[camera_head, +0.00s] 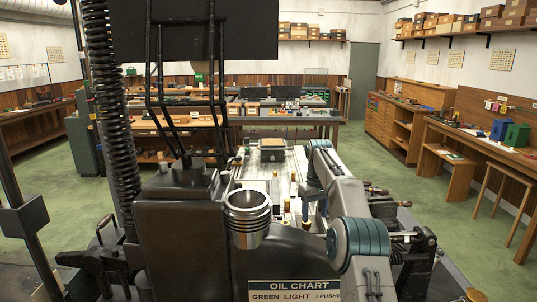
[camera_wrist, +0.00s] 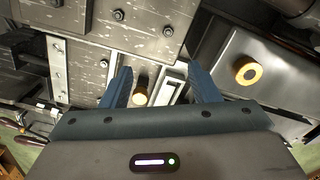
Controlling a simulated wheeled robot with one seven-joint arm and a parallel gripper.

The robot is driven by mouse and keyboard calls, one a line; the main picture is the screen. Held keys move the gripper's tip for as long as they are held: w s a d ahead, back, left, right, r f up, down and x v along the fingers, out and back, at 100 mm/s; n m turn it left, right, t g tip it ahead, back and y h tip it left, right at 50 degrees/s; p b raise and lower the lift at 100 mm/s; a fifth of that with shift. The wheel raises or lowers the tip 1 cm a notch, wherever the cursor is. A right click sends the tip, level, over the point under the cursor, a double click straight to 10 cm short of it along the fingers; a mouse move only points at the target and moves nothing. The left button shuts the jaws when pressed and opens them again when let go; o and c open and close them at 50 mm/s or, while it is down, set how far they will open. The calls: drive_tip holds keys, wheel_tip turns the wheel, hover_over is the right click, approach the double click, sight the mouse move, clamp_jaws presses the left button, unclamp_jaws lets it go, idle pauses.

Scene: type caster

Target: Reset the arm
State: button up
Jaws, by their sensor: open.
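My gripper (camera_wrist: 159,70) shows in the wrist view with its two blue fingers spread apart. It is open, and nothing is held between the fingers. The fingers point at the metal parts of the type caster. Behind the gap between them is a small brass-coloured knob (camera_wrist: 140,97) and a pale slotted metal piece. In the head view my arm (camera_head: 345,195), grey with teal joints, reaches forward along the right side of the type caster (camera_head: 185,225). I cannot clearly make out the fingers in the head view.
In the wrist view, bolted plates (camera_wrist: 135,35) lie close on the left and a brass ring (camera_wrist: 247,74) on the right. In the head view, a ribbed metal cylinder (camera_head: 247,212) stands beside my arm. Workbenches (camera_head: 480,145) line the right wall, with open green floor (camera_head: 390,178) before them.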

drive_tip(key=s+r, duration=0.4)
drive_tip(key=s, duration=0.2)
drive_tip(key=s+a+r+m+t, duration=0.1)
drive_tip(key=s+r, duration=0.3)
drive_tip(key=s, duration=0.3)
drive_tip(key=s+r+t, duration=0.1)
drive_tip(key=s+r, duration=0.3)
drive_tip(key=s, duration=0.2)
drive_tip(key=shift+s+a+m, duration=0.15)
drive_tip(key=shift+s+m, duration=0.25)
drive_tip(key=s+f+m+t, duration=0.1)
drive_tip(key=s+f, duration=0.3)
drive_tip(key=s, duration=0.8)
drive_tip(key=s+d+f+m, duration=0.1)
drive_tip(key=s+f, duration=0.4)
drive_tip(key=s, duration=0.8)
drive_tip(key=shift+s+d+m+t, duration=0.2)
drive_tip(key=shift+m+t, duration=0.2)
drive_tip(key=shift+m, duration=0.1)
